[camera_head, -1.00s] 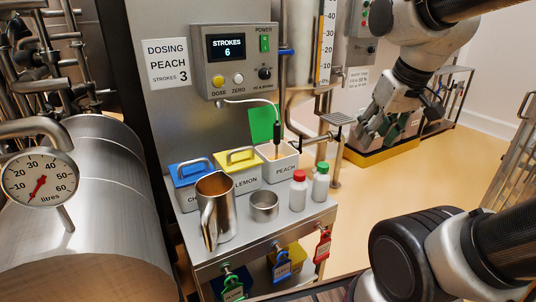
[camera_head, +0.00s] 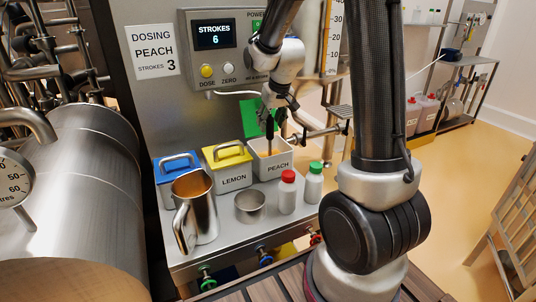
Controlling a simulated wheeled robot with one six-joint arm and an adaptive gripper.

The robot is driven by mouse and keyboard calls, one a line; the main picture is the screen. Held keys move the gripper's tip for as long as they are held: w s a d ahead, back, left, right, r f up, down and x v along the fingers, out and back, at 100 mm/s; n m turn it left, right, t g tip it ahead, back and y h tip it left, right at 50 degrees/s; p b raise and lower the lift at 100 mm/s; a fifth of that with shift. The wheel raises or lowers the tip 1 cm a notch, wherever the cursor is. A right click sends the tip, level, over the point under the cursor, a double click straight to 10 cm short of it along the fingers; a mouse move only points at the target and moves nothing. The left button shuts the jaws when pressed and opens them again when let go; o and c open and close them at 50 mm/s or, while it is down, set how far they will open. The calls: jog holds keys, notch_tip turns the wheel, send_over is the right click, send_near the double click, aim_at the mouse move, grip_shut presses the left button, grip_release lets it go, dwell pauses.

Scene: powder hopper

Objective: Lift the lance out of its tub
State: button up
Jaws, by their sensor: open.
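The lance (camera_head: 269,135), a dark slim rod, stands nearly upright in the open white PEACH tub (camera_head: 279,168) on the steel shelf. Its lower end is inside the tub, in orange-brown powder. My gripper (camera_head: 270,113) points down over the tub, its open fingers at the upper part of the lance. The gripper partly hides the lance's top, and I cannot tell whether the fingers touch it.
The LEMON tub (camera_head: 233,181) with yellow lid and a blue-lidded tub (camera_head: 175,192) stand to the left. A steel jug (camera_head: 200,210), a small cup (camera_head: 250,207), a red-capped bottle (camera_head: 287,195) and a green-capped bottle (camera_head: 314,185) stand in front. The dosing box (camera_head: 212,72) hangs above.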

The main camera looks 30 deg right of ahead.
aim_at(268, 128)
jog(key=x, duration=0.4)
jog(key=shift+s+a, duration=0.1)
jog(key=shift+r, duration=0.1)
grip_shut()
